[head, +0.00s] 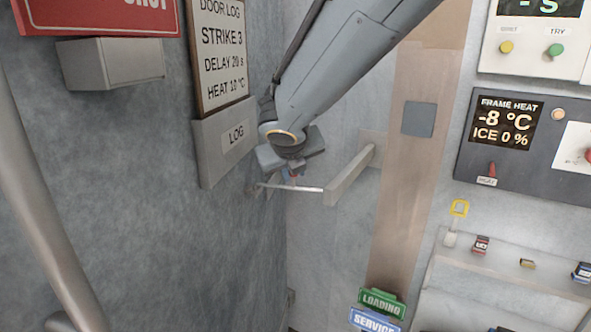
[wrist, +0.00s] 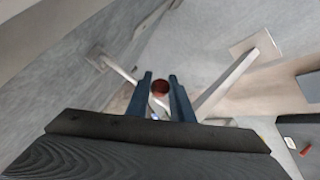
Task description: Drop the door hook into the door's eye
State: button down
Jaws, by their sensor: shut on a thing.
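The door hook (head: 308,189) is a thin pale metal rod running from a small mount on the left grey surface toward the free end of a grey arm (head: 350,178). That grey arm stands out from a plate on the right wall. In the wrist view the rod (wrist: 121,71) comes in from the upper left and the grey arm (wrist: 238,77) from the upper right. My gripper (head: 291,178) is shut on the hook's red grip (wrist: 160,87), which sits between the two dark fingers (wrist: 162,92). The eye cannot be made out; whether the rod's tip touches the grey arm is unclear.
A pipe handle (head: 35,180) stands far left. A frame heat panel (head: 520,135) and a shelf (head: 500,263) with small items are at right. The space below is open.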

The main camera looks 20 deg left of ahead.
jog(key=c, duration=1.8)
grip_release()
jog(key=shift+a, duration=0.1)
jog(key=shift+c, duration=0.2)
jog(key=v, duration=0.8)
jog(key=shift+b, duration=0.35)
jog(key=shift+f, duration=0.1)
